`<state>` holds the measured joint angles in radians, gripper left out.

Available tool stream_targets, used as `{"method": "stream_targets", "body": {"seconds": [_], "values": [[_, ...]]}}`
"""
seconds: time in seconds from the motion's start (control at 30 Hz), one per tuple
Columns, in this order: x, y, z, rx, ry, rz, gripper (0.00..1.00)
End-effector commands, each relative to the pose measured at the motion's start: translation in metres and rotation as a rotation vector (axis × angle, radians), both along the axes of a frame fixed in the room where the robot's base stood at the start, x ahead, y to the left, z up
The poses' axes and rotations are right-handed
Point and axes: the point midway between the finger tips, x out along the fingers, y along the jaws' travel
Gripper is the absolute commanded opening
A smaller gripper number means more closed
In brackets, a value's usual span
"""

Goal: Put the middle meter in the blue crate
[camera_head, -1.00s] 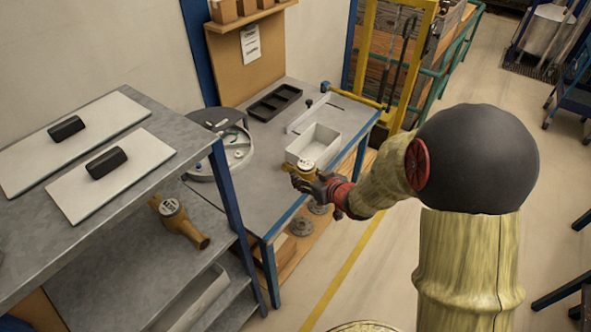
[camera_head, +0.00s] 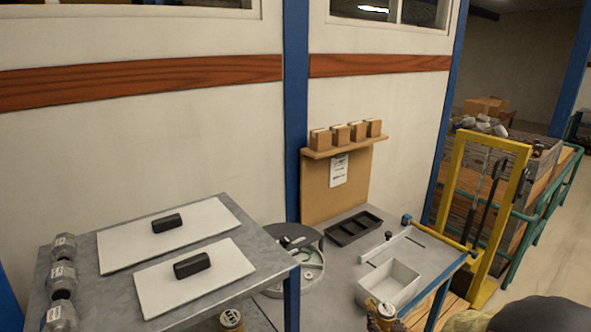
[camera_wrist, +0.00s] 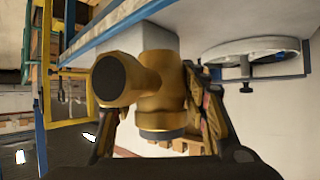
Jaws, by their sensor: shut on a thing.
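My gripper (camera_wrist: 158,118) is shut on a brass-coloured meter (camera_wrist: 150,75), which fills the middle of the wrist view between the two fingers. In the head view the held meter (camera_head: 386,311) shows at the bottom edge, in front of a white box; most of my gripper is cut off there. A second brass meter (camera_head: 231,319) is partly visible at the bottom, below the grey shelf top. Several grey meters (camera_head: 61,272) stand in a row at the shelf's left end. I see no blue crate in these frames.
The white open box (camera_head: 402,271) and a black divided tray (camera_head: 353,228) are on the workbench. A round fixture (camera_head: 300,262) stands left of them. Two white boards (camera_head: 196,275) with black blocks lie on the shelf top. A yellow frame (camera_head: 524,160) stands at right.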

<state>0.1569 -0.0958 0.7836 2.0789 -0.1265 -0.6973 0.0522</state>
Motion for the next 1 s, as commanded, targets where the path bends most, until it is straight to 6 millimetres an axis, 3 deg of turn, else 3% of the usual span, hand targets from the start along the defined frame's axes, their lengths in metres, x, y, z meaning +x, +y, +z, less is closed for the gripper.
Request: {"method": "stream_targets", "body": {"seconds": [0.13,0.33,1.0], "values": [[-0.004,0.031,-0.021,0.0,-0.001,-0.001,0.0],[-0.008,0.063,-0.031,-0.001,-0.005,0.054,0.0],[-0.007,0.069,-0.03,0.001,-0.006,0.064,0.0]]}}
